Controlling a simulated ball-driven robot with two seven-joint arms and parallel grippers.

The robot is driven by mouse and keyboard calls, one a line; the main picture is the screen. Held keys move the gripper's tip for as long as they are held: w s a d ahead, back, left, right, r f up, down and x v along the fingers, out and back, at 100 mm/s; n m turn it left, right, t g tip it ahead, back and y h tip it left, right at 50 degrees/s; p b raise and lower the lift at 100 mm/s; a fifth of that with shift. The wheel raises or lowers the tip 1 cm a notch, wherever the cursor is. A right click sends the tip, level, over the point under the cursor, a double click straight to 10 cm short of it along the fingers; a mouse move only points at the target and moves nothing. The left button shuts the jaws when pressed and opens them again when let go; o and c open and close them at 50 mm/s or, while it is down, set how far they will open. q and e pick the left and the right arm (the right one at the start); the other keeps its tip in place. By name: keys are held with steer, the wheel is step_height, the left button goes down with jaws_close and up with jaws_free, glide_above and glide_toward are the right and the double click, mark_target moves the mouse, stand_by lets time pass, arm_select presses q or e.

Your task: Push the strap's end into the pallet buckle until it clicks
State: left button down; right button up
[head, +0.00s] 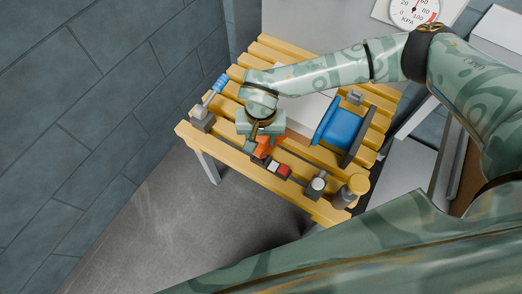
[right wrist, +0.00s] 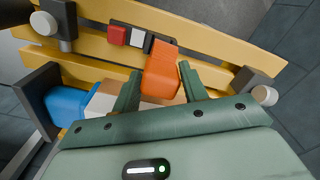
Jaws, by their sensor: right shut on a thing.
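The orange strap's end (right wrist: 163,68) is between the two fingers of my right gripper (right wrist: 158,80) in the right wrist view. The gripper is shut on it. In the head view my right gripper (head: 262,134) is above the slatted bench and the orange piece (head: 269,146) shows just below it. What looks like the buckle, a dark base with a white block and a red block (right wrist: 117,35), lies on the front slat. It also shows in the head view (head: 282,170). The orange tip is at the buckle's dark end; whether it is inside I cannot tell. My left gripper is not in view.
The yellow slatted bench (head: 190,133) carries a blue roll (head: 339,126) between dark plates at right. A blue-handled lever (head: 220,83) stands at the left end. Grey and yellow posts (head: 350,190) stand at the front right corner. A tiled wall is at left.

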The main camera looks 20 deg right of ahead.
mark_target(261, 146)
step_height(261, 146, down, 3)
steer(key=shift+r+b, duration=0.1)
steer(key=shift+b, duration=0.55)
steer(key=shift+f, duration=0.7)
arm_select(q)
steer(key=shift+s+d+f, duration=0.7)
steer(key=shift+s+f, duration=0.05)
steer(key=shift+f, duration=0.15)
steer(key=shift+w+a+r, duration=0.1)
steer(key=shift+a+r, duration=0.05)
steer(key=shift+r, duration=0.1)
arm_select(e)
steer(key=shift+r, duration=0.1)
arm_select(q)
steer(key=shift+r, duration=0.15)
